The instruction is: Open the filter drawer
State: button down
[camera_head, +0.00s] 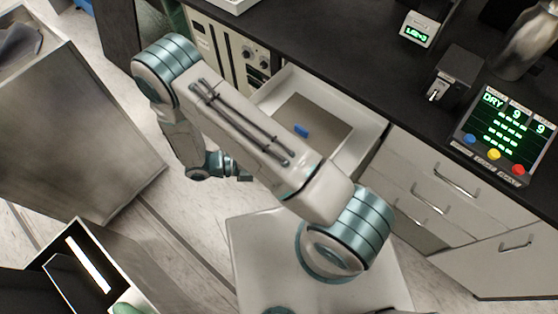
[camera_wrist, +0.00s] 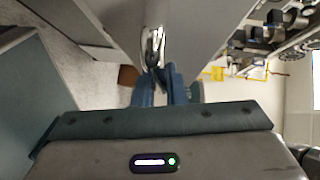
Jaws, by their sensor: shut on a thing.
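The drawer (camera_head: 340,96) stands pulled out from under the dark counter in the head view, with its white inside showing. A small blue item (camera_head: 301,131) lies in it. My arm crosses in front and hides the drawer's front and handle there. My gripper (camera_head: 243,178) is at the drawer's front side, mostly hidden. In the wrist view, the metal handle (camera_wrist: 152,42) stands on a grey front panel (camera_wrist: 195,28). My gripper's blue fingers (camera_wrist: 160,82) are shut on the handle's near end.
Closed drawers with bar handles (camera_head: 455,180) are at the right. A display panel (camera_head: 503,130) with coloured buttons and a small dark device (camera_head: 452,75) stand on the counter (camera_head: 330,45). A metal cabinet (camera_head: 75,120) and an open box (camera_head: 110,265) stand at the left.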

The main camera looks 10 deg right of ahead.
jog(key=shift+s+a, duration=0.1)
jog(key=shift+a, duration=0.05)
jog(key=c, duration=1.5)
grip_release()
jog(key=a, duration=0.4)
jog(key=w+a+r+b, duration=0.1)
jog(key=a, duration=0.4)
jog(key=a+r, duration=0.1)
jog(key=a, duration=0.3)
jog(key=shift+w+a+b, duration=0.35)
jog(key=shift+w+b, duration=0.05)
